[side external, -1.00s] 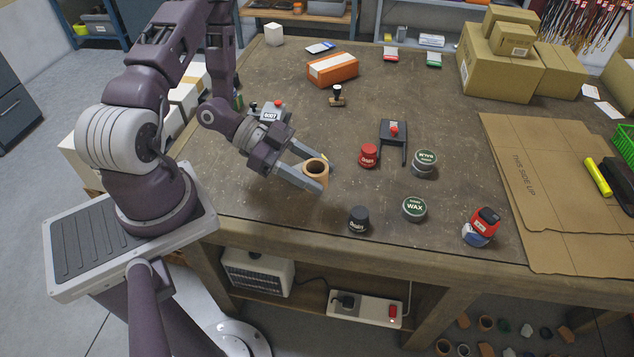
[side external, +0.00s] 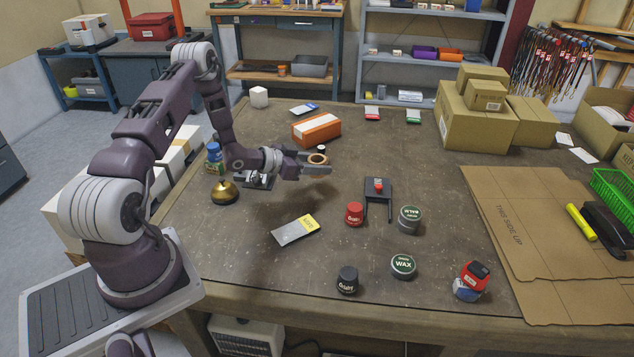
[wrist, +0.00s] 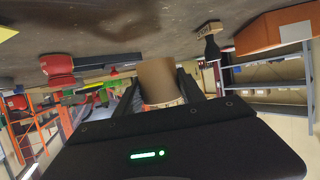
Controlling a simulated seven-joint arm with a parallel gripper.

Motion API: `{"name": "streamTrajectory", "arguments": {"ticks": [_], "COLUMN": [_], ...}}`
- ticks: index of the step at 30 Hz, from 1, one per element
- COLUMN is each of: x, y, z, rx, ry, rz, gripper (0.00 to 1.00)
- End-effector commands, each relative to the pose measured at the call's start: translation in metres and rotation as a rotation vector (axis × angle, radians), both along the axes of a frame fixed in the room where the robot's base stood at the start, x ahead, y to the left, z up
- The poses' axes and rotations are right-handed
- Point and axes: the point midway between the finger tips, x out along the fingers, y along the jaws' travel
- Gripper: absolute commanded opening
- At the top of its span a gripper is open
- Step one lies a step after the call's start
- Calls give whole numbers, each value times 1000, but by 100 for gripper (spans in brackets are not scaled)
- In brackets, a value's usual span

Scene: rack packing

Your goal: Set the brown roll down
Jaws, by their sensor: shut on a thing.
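The brown roll (side external: 318,158) is a short hollow tube with a light rim, held between the fingers of my gripper (side external: 320,164). In the side view they are over the back-middle of the brown table (side external: 255,290), in front of the orange box, and look raised above the tabletop. In the wrist view the roll (wrist: 157,78) sits between the two dark fingers, and the picture is upside down with the tabletop at the top. The roll's lower part is partly hidden by a finger in the side view.
The orange box (side external: 316,129) lies behind the gripper. A brass bell (side external: 224,192) and blue bottle (side external: 214,158) stand left. A grey-yellow card (side external: 296,230), red pot (side external: 355,213), black stand (side external: 378,196) and several small pots lie in front and right. The left-front tabletop is clear.

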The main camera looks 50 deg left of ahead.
Motion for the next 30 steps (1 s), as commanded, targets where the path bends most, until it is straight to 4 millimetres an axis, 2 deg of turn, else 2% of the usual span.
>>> {"name": "streamTrajectory", "arguments": {"ticks": [7, 18, 19, 22, 30], "x": [0, 0, 0, 0, 0], "y": [-1, -1, 0, 0, -1], "z": [-46, -53, -53, -53, -53], "rx": [1, 2, 2, 2, 2], "ry": [0, 0, 0, 0, 0], "rz": [-3, -3, -3, -3, -3], "gripper": [6, 6, 48, 68, 68]}}
